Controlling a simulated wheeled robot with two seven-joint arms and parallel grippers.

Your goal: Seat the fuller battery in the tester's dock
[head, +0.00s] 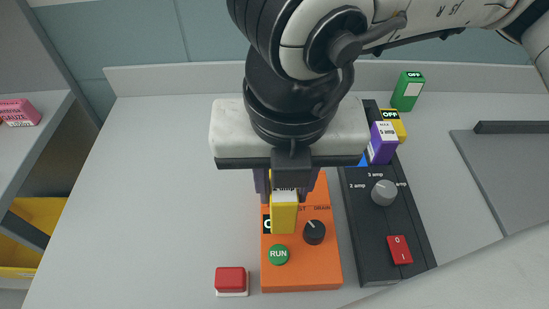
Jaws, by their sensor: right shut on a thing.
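The orange tester (300,272) stands at the lower middle, with a green RUN button (279,254) and a dark knob (314,232). My right gripper (286,190) reaches down over its far part and is shut on a yellow battery (285,217) with a white label. The battery stands roughly upright. My gripper hides the tester's far end, so I cannot tell whether the battery is in the dock or above it. A dark charger (388,225) stands to the right, with purple (382,150) and yellow (398,124) batteries at its far end. My left gripper is out of view.
A green battery (408,91) stands at the back right. A red button (231,280) sits left of the tester. A pink object (20,112) lies on the left shelf, above a yellow crate (42,212). A grey panel (505,165) lies right. The counter's left side is clear.

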